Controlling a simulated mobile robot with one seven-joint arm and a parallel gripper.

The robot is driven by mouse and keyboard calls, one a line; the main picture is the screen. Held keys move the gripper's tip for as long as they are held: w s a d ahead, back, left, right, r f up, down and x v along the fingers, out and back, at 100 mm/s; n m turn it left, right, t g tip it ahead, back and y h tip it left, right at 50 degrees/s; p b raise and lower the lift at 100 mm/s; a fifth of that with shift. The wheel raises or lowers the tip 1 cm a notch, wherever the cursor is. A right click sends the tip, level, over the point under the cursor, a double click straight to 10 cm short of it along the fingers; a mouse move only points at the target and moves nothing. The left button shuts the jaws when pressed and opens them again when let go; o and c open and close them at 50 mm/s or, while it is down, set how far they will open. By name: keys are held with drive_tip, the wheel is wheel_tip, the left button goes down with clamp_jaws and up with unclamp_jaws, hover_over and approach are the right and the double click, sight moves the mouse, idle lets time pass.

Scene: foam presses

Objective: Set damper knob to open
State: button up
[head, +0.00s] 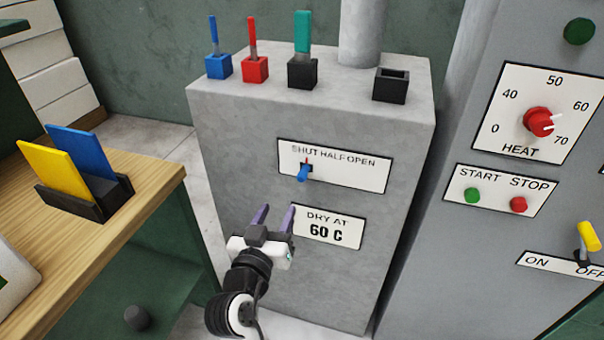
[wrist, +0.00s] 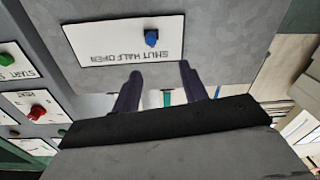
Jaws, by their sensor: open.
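The damper knob is a small blue knob (head: 303,173) with a thin red mark above it. It sits on a white plate (head: 352,177) labelled SHUT HALF OPEN, on the front of a grey cabinet. The knob stands at the left, below the word SHUT. In the wrist view the plate is upside down, and the blue knob (wrist: 151,38) shows near the SHUT end. My gripper (head: 275,212) is open and empty, below and to the left of the knob in the head view. In the wrist view its two dark fingers (wrist: 160,70) point towards the knob, apart from it.
A DRY AT 60 C sign (head: 328,227) is below the plate. Several tools stand in holders on the cabinet top (head: 345,85). A panel with a red HEAT knob (head: 538,122) and a yellow switch (head: 588,237) is at right. A wooden table (head: 125,195) is at left.

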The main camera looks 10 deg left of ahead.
sight(301, 179)
drive_tip(key=shift+h, duration=0.3)
drive_tip(key=w+d, duration=0.1)
drive_tip(key=w, duration=0.3)
drive_tip(key=w+d+b, duration=0.1)
drive_tip(key=w, duration=0.3)
drive_tip(key=w+d, duration=0.1)
drive_tip(key=w, duration=0.3)
drive_tip(key=shift+w+d+f, duration=0.1)
drive_tip(key=shift+d+f, duration=0.1)
drive_tip(key=shift+f, duration=0.1)
drive_tip(key=shift+w+d, duration=0.1)
drive_tip(key=shift+w, duration=0.55)
drive_tip(key=shift+c, duration=0.4)
clamp_jaws()
